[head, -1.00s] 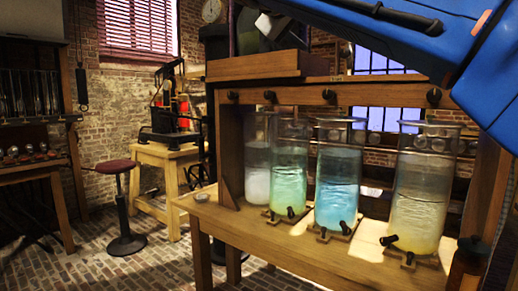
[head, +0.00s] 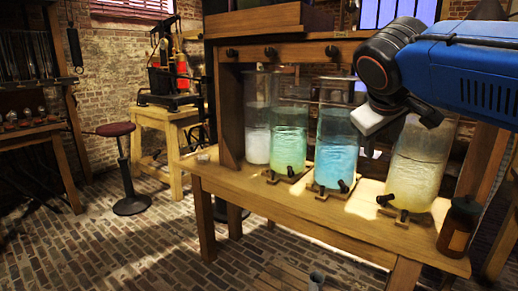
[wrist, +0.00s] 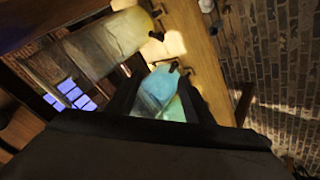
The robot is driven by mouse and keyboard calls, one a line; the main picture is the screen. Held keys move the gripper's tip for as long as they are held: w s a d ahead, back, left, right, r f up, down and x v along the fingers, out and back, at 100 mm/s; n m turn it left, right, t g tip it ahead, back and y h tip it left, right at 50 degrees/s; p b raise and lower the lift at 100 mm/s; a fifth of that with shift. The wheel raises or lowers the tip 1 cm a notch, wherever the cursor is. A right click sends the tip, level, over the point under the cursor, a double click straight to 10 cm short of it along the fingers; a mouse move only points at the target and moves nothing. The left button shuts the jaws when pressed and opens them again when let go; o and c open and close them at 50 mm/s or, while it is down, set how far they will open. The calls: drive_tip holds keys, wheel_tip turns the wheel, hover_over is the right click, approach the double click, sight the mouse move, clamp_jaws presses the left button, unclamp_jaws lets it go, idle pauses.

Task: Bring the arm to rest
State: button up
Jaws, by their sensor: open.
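My blue arm reaches in from the right in the head view, with my gripper (head: 392,112) at its end, in front of the space between the blue jar and the yellow jar. In the wrist view my gripper (wrist: 160,88) shows two dark fingers spread apart with nothing held between them. The blue jar (head: 336,160) and the green jar (head: 289,145) stand upright on the wooden bench (head: 225,182). The yellow jar (head: 414,180) is partly covered by my arm. A pale jar (head: 257,135) stands at the left end.
A brown bottle (head: 459,228) stands at the bench's right end. Small black taps jut out at the jars' feet. A wooden beam (head: 300,50) runs above the jars. A stool (head: 130,205) stands at left.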

drive_tip(key=s+f+m+g+y, duration=0.1)
drive_tip(key=s+f+y, duration=0.1)
drive_tip(key=s+f, duration=0.7)
drive_tip(key=s+f+m+g+y, duration=0.1)
drive_tip(key=s+f, duration=0.8)
drive_tip(key=f, duration=1.1)
drive_tip(key=shift+s+d+f+m+g+y, duration=0.2)
drive_tip(key=shift+s+d+m+g+y, duration=0.2)
drive_tip(key=shift+m+y, duration=0.35)
drive_tip(key=shift+c, duration=0.2)
